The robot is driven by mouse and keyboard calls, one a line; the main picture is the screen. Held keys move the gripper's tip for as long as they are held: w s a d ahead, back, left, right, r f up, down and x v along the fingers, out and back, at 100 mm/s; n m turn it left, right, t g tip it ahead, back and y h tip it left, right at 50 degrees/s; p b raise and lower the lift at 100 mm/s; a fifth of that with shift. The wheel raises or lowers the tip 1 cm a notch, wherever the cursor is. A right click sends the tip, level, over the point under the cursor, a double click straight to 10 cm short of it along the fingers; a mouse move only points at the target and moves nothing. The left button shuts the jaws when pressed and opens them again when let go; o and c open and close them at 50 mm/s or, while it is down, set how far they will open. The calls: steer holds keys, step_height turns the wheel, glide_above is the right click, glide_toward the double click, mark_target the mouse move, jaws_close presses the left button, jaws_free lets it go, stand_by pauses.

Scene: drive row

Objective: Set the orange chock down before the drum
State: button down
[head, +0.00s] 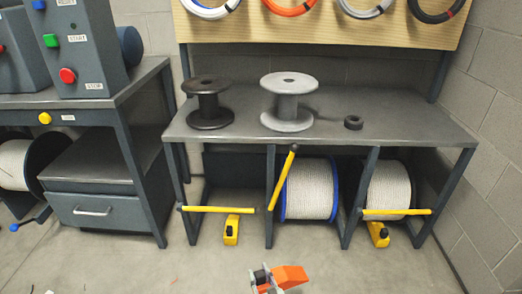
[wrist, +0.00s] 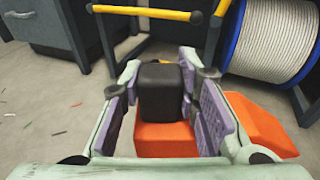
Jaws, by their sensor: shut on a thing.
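The orange chock (head: 292,275) has a black block on it and is held low in front of the rack. In the wrist view its orange body (wrist: 165,140) and black block (wrist: 160,92) sit between the pads. My gripper (head: 264,279) is shut on it; the fingers also show in the wrist view (wrist: 162,100). A drum of pale cable with blue flanges (head: 310,188) stands in the middle bay, and in the wrist view (wrist: 272,42). Its yellow bar (head: 283,177) is swung up steeply. Floor contact of the chock cannot be told.
Yellow chocks stand before the left bay (head: 231,229) and the right bay's drum (head: 388,190), whose yellow bars lie across. The left bay looks empty. Rack legs (head: 270,200) flank the middle bay. The floor (head: 300,250) before it is clear.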

steer(key=shift+s+r+m+h+p, duration=0.35)
steer(key=shift+r+m+h+p, duration=0.25)
steer(key=shift+h+p, duration=0.2)
steer(key=shift+s+d+f+m+t+h+p, duration=0.1)
steer(key=shift+s+f+m+t+h+p, duration=0.2)
steer(key=shift+m+h+p, duration=0.3)
steer(key=shift+s+d+f+m+h+p, duration=0.15)
steer(key=shift+s+f+m+h+p, duration=0.5)
steer(key=shift+h+p, duration=0.35)
steer(key=shift+n+y, duration=0.55)
steer(key=shift+y, duration=0.15)
steer(key=w+r, duration=0.2)
steer(key=r, duration=0.1)
steer(key=w+r, duration=0.2)
steer(key=shift+d+r, duration=0.1)
steer(key=shift+d, duration=0.3)
step_height(320, 180, up, 9)
steer(key=w+n+y, duration=0.2)
steer(key=y, duration=0.1)
steer(key=shift+w+a, duration=0.2)
steer(key=shift+a, duration=0.2)
